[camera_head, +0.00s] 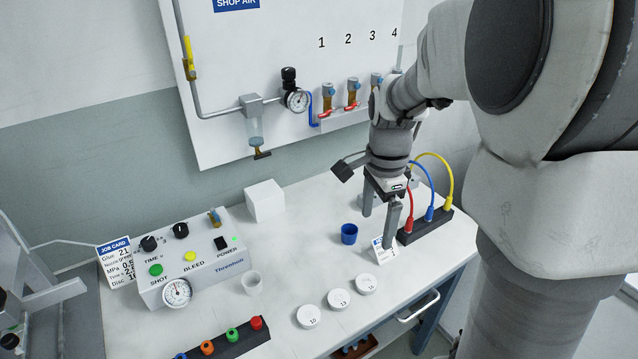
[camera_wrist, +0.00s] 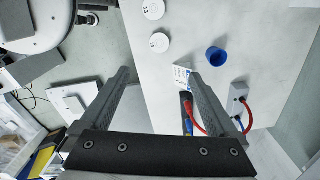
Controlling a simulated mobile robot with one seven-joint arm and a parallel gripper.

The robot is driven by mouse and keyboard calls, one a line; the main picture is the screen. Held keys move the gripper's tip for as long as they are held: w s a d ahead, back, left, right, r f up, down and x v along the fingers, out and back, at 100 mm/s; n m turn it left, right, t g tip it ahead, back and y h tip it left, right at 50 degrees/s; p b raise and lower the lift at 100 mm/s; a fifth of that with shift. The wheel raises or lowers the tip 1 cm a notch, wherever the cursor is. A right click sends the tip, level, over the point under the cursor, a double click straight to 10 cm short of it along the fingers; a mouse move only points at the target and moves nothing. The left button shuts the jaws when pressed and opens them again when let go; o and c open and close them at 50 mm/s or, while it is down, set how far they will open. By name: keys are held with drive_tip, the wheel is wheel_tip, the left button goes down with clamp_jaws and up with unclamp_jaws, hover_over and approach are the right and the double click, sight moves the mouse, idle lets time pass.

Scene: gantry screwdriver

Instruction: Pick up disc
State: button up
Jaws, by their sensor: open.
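Three white round discs lie flat on the white table in the head view, marked 10 (camera_head: 308,316), 13 (camera_head: 338,298) and 16 (camera_head: 367,284). Two of the discs show near the top of the wrist view, an upper one (camera_wrist: 154,8) and a lower one (camera_wrist: 160,42). My gripper (camera_head: 378,231) is open, with its fingers pointing down and nothing between them. It is above the table, up and right of the discs in the head view. In the wrist view my gripper (camera_wrist: 158,76) has both discs beyond its fingertips.
A blue cup (camera_head: 349,234) and a small white card (camera_head: 384,251) stand near my fingers. A dark block with red, blue and yellow cables (camera_head: 432,226) is to the right. A clear cup (camera_head: 252,283) and the dispenser box (camera_head: 196,272) are left. Bare table surrounds the discs.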

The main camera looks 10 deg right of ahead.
drive_tip(key=b, duration=0.4)
hover_over(366, 282)
drive_tip(key=f, duration=1.2)
drive_tip(key=shift+d+f, duration=0.15)
drive_tip(key=shift+d, duration=0.05)
wheel_tip(366, 282, down, 5)
drive_tip(key=shift+a+f+b, duration=0.15)
drive_tip(key=shift+b, duration=1)
drive_tip(key=c, duration=1.5)
